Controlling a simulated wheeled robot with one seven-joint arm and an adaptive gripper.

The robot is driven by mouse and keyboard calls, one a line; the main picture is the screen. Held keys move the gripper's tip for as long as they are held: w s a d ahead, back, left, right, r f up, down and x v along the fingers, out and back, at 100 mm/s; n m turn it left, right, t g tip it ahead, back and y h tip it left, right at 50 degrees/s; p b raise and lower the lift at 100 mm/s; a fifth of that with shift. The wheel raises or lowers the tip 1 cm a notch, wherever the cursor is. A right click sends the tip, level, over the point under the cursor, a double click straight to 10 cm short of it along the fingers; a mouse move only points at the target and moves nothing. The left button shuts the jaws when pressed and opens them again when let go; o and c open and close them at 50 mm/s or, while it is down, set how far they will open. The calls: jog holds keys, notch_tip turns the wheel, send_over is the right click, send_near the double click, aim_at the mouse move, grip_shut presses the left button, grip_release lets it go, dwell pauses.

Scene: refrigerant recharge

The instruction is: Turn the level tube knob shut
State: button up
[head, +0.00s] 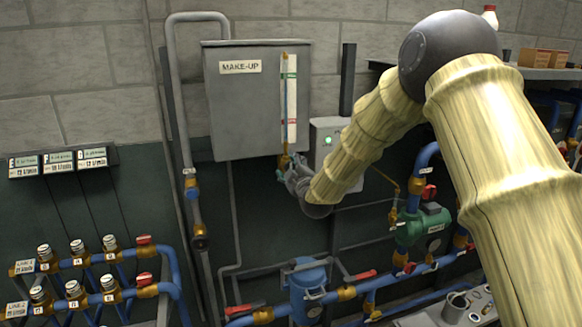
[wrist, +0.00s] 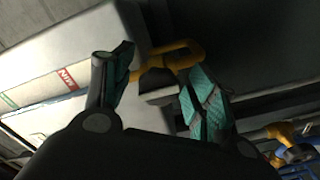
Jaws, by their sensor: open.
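The grey MAKE-UP tank (head: 262,115) hangs on the wall in the head view, with the level tube (head: 284,100) upright on its front. A brass fitting (head: 284,160) sits at the tube's foot. My gripper (head: 283,174) is just below and beside this fitting. In the wrist view, my gripper (wrist: 160,64) is open, its teal-padded fingers apart. A yellow-brass fitting (wrist: 180,52) and a dark knob-like part (wrist: 157,82) show between and beyond the fingers. I cannot tell whether either finger touches them. The knob is too small to make out in the head view.
A grey box with a green light (head: 328,140) is close to the right of the tank. A grey pipe (head: 172,80) runs up on the left. Blue pipes, a green pump (head: 425,228) and red-handled valves stand below. A shelf (head: 540,72) is at the right.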

jog(key=c, duration=1)
jog(key=shift+c, duration=0.2)
jog(key=shift+f+b, duration=0.1)
jog(key=shift+b, duration=0.4)
jog(key=m+b, duration=0.3)
jog(key=shift+f+b, duration=0.15)
jog(key=shift+b, duration=0.15)
jog(key=m+b, duration=0.5)
jog(key=shift+m+b, duration=0.3)
jog(key=m+b, duration=0.4)
jog(key=m, duration=0.1)
jog(key=shift+a+r+m+b, duration=0.1)
jog(key=shift+r+m+b, duration=0.05)
jog(key=shift+m+b, duration=0.8)
jog(key=shift+r+m+b, duration=0.1)
jog(key=shift+m+b, duration=0.5)
jog(key=shift+m, duration=0.55)
